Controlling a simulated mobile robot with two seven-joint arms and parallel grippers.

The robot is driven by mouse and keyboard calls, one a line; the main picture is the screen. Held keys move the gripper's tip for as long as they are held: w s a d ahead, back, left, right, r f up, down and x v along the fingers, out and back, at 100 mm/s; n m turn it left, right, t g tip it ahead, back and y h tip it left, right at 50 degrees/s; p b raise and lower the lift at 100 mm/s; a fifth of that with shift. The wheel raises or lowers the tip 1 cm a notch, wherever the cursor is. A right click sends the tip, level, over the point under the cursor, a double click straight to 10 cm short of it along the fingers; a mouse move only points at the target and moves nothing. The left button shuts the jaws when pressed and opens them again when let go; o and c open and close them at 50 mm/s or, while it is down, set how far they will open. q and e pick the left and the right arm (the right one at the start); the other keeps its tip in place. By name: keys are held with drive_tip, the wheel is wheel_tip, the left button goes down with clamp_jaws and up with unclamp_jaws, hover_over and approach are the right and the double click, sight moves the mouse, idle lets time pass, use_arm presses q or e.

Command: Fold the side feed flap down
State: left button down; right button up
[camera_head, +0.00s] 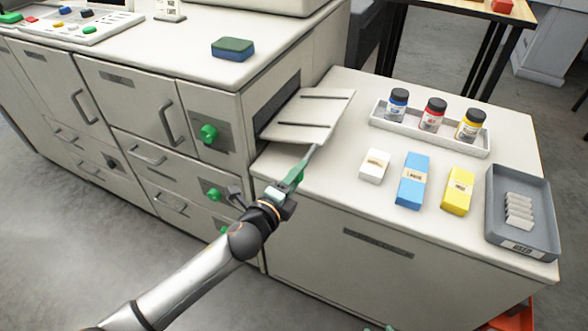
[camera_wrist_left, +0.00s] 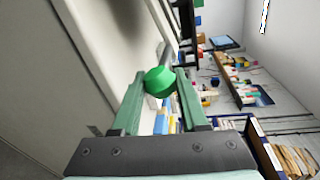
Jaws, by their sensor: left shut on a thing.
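The side feed flap (camera_head: 306,117) is a pale plate with two dark strips, standing out from a dark opening in the machine's right side. It looks roughly level or slightly tilted; I cannot tell exactly. A thin grey bar runs from its front corner to my left gripper (camera_head: 293,178). In the left wrist view, my left gripper (camera_wrist_left: 160,95) is shut on a round green knob (camera_wrist_left: 160,81) at that bar's end. Only small green bits, seemingly of my right gripper (camera_head: 380,328), show at the bottom edge; their opening cannot be judged.
On the side cabinet (camera_head: 330,190) stand a white tray (camera_head: 456,144) with three paint jars, white (camera_head: 374,166), blue (camera_head: 412,181) and yellow (camera_head: 457,191) boxes, and a grey tray (camera_head: 543,228). A blue-green block (camera_head: 232,48) lies on the machine top.

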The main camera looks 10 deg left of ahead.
use_arm(q)
drive_tip(key=shift+f, duration=0.4)
drive_tip(key=shift+f+m, duration=0.1)
drive_tip(key=shift+m, duration=0.2)
drive_tip(key=shift+c, duration=2.2)
unclamp_jaws()
drive_tip(key=v, duration=1.2)
drive_tip(key=shift+s, duration=0.25)
drive_tip(key=s+a+f+n+g+y+p, duration=0.1)
drive_tip(key=s+a+f+n, duration=0.3)
drive_tip(key=s+f+n, duration=0.4)
drive_tip(key=s+a+f+n+g+y+p, duration=0.2)
drive_tip(key=s+f+n, duration=0.5)
drive_tip(key=n, duration=0.7)
wheel_tip(320, 180, down, 2)
drive_tip(key=a+g+p, duration=0.1)
drive_tip(key=a+g, duration=0.1)
drive_tip(key=shift+s+n+g+y, duration=0.3)
drive_tip(key=shift+s, duration=0.05)
